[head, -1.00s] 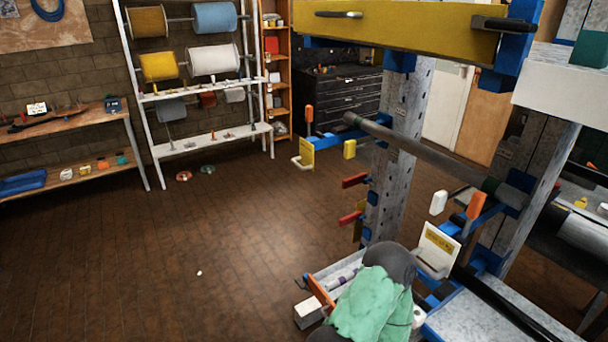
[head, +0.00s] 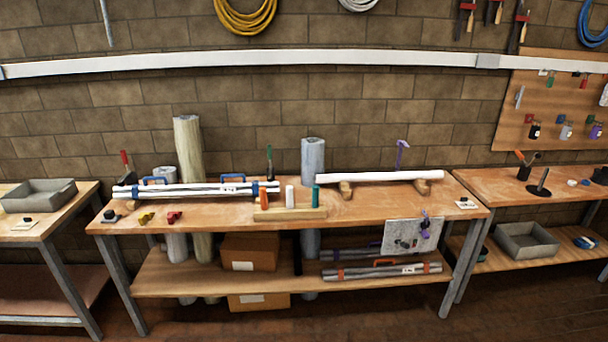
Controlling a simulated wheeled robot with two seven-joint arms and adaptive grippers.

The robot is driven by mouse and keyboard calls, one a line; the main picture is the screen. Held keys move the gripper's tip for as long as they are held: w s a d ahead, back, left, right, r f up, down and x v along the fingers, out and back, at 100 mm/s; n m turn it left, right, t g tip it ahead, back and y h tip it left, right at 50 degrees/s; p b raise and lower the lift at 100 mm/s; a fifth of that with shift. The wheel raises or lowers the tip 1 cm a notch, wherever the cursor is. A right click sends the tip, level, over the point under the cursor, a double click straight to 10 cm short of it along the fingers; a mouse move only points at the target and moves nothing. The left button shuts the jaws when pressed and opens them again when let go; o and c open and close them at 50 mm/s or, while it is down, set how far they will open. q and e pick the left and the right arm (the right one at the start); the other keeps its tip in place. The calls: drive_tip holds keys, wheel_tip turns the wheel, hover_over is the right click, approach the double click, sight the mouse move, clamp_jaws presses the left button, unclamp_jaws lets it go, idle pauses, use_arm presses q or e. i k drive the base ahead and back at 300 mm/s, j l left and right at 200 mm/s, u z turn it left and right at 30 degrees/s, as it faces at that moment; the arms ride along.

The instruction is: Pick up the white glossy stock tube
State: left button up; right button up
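A white glossy tube (head: 380,177) lies level across two small wooden cradles on the right half of the wooden workbench (head: 350,211) in the head view. It is long and thin, and its length runs left to right. One cradle (head: 346,190) is under its left part and the other (head: 421,187) is near its right end. Nothing covers the tube. Neither of my grippers is in the head view.
Bundled grey-white tubes (head: 195,191) lie on the bench's left half. A wooden block with coloured pegs (head: 290,213) stands mid-bench, left of the tube. Tall rolls (head: 188,145) stand behind. A side table (head: 540,196) stands right.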

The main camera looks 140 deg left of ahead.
sight(362, 177)
drive_tip(key=u, duration=4)
drive_tip(key=i+l+u, duration=0.15)
drive_tip(key=i, duration=0.25)
